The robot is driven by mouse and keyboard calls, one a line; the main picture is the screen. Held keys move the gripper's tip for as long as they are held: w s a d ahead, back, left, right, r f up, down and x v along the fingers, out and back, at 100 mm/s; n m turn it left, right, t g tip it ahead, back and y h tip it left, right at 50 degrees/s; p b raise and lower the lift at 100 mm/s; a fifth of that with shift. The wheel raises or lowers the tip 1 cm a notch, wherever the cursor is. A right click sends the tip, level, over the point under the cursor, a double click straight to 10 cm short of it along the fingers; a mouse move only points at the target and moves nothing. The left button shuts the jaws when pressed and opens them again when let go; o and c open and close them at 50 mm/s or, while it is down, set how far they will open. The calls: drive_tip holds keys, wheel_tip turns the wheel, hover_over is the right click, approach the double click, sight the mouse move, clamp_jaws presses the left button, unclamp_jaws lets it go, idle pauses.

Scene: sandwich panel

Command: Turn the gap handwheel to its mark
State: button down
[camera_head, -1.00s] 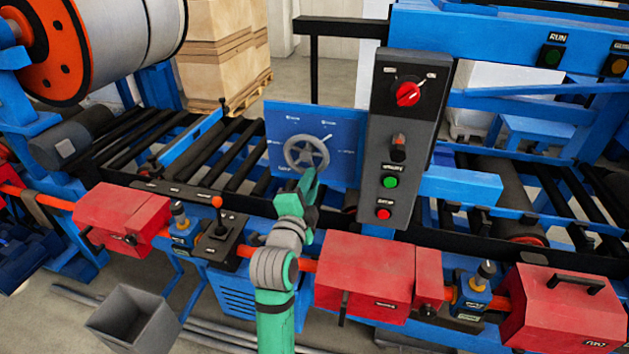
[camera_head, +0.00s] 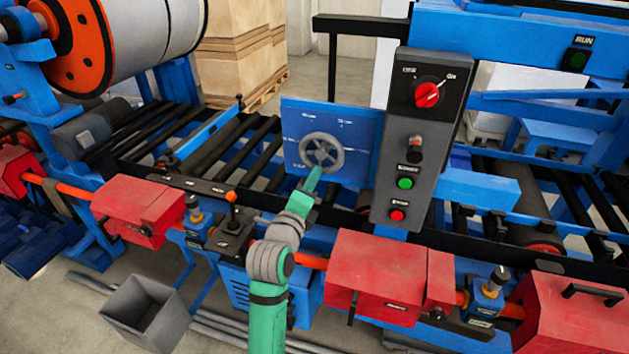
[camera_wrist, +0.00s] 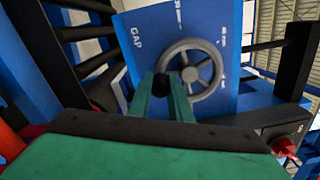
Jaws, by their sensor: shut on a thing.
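The grey gap handwheel (camera_head: 322,151) has a round rim, spokes and a hub, and sits on a blue plate (camera_head: 362,122) with small white marks and lettering around it. My gripper (camera_head: 316,174) reaches up from below to the wheel's lower rim. In the wrist view the handwheel (camera_wrist: 190,74) is close, with its lower left rim at the green fingers of my gripper (camera_wrist: 168,84), which are shut on it. The word GAP shows on the plate at left. The fingers hide part of the rim. I cannot tell which mark is the target.
A grey control box (camera_head: 413,150) with a red selector and green and red buttons stands close right of the plate. A black lever box (camera_head: 229,237) and red housings (camera_head: 140,214) line the front. Black rollers run behind. A grey bin (camera_head: 146,312) stands on the floor.

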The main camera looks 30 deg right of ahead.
drive_tip(key=shift+w+a+f, duration=0.15)
drive_tip(key=c, duration=1.6)
unclamp_jaws()
drive_tip(key=shift+c, duration=0.2)
drive_tip(key=v, duration=1.1)
